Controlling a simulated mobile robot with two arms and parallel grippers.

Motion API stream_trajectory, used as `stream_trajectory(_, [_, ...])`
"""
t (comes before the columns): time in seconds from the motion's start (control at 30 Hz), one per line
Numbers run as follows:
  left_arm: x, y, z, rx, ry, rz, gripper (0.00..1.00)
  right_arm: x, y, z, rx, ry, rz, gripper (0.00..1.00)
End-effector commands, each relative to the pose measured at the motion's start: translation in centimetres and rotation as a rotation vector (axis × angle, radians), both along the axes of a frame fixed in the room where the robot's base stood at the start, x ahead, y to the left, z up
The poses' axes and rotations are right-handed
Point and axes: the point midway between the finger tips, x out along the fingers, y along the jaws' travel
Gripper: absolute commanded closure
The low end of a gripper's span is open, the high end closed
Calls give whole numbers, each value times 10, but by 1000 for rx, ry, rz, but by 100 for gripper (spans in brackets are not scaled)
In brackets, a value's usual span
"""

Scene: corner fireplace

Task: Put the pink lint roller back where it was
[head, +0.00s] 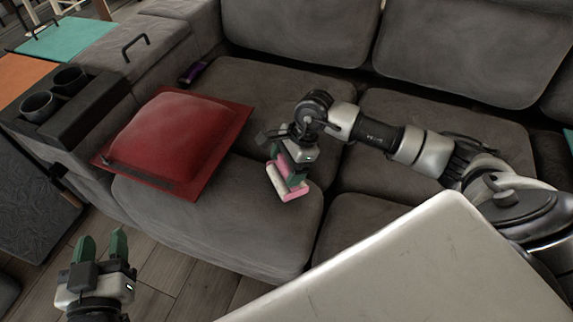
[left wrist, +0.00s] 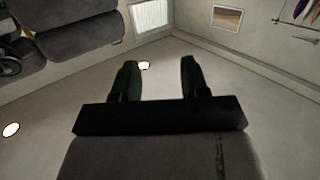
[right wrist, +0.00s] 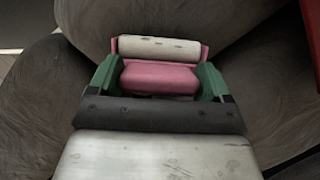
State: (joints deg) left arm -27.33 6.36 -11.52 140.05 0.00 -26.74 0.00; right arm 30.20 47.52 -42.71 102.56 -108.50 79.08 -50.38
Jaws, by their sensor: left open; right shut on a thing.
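The pink lint roller (head: 292,192) has a pale cylindrical roll and a pink body. In the head view it is at my right gripper (head: 287,172), over the front part of the grey sofa seat. In the right wrist view the lint roller (right wrist: 160,76) sits between the green fingers of my right gripper (right wrist: 157,82), which is shut on its pink body. I cannot tell whether the roller touches the seat. My left gripper (head: 103,246) is open and empty over the floor at the lower left. In the left wrist view its fingers (left wrist: 161,78) are apart.
A red cushion (head: 178,138) lies on the sofa seat (head: 225,225) left of my right gripper. A dark phone-like object (head: 193,72) lies behind it. Two dark cups (head: 40,104) stand in a holder at the left arm. Bare seat surrounds the roller.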

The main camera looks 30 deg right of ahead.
Motion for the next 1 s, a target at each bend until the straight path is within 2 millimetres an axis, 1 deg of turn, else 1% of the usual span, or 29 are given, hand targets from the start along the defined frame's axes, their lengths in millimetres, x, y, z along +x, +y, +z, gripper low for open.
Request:
stream_trajectory(0.17, [0, 0, 0, 0, -1, 0, 55, 0, 0, 0, 0, -1, 0, 43])
stream_trajectory(0.4, [1, -2, 7, -14, -56, -3, 55, 0, 0, -2, 0, -1, 0, 43])
stream_trajectory(0.43, [1, -2, 8, -15, -58, -4, 55, 0, 0, -2, 0, -1, 0, 16])
stream_trajectory(0.53, [1, -2, 8, -14, -56, -4, 55, 0, 0, -2, 0, -1, 0, 1])
stream_trajectory(0.87, [1, -2, 8, -12, -46, -4, 55, 0, 0, 0, 0, 0, 0, 0])
stream_trajectory(0.93, [0, 0, 1, 0, 1, 1, 55, 0, 0, 2, 0, 0, 0, 0])
stream_trajectory(1.0, [-2, 2, -6, 15, 57, 5, 55, 0, -4, 11, -2, -3, -1, 0])
